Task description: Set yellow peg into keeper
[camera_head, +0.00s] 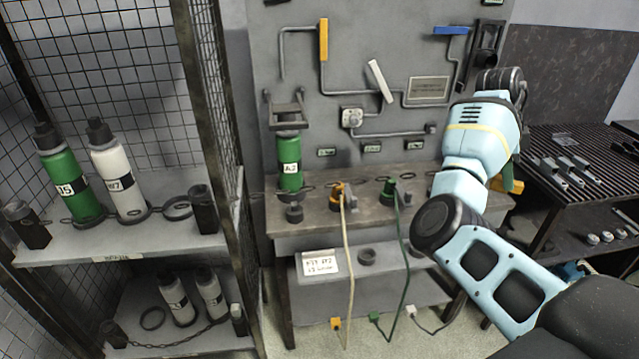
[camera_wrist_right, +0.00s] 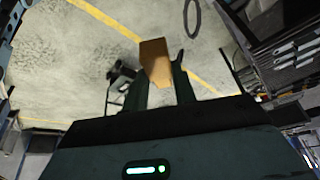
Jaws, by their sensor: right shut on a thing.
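My right gripper (camera_head: 510,180) is at the right end of the bench, partly hidden behind my own forearm. It is shut on a yellow-orange block, taken as the yellow peg (camera_head: 509,187). In the right wrist view, the block (camera_wrist_right: 155,62) sits between the two dark fingers (camera_wrist_right: 158,85) and sticks out past them, above the floor. Another small yellow piece (camera_head: 335,323) is at the lower end of a cream cord in front of the bench. I cannot tell for sure which part is the keeper. My left gripper is not in view.
The bench (camera_head: 320,218) carries a green bottle (camera_head: 290,172), an orange fitting (camera_head: 337,192) and a green fitting (camera_head: 388,188). Cords hang over its front. A grey panel (camera_head: 290,85) with pipes stands behind. A mesh cage (camera_head: 222,140) is left; a slatted table (camera_head: 555,150) is right.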

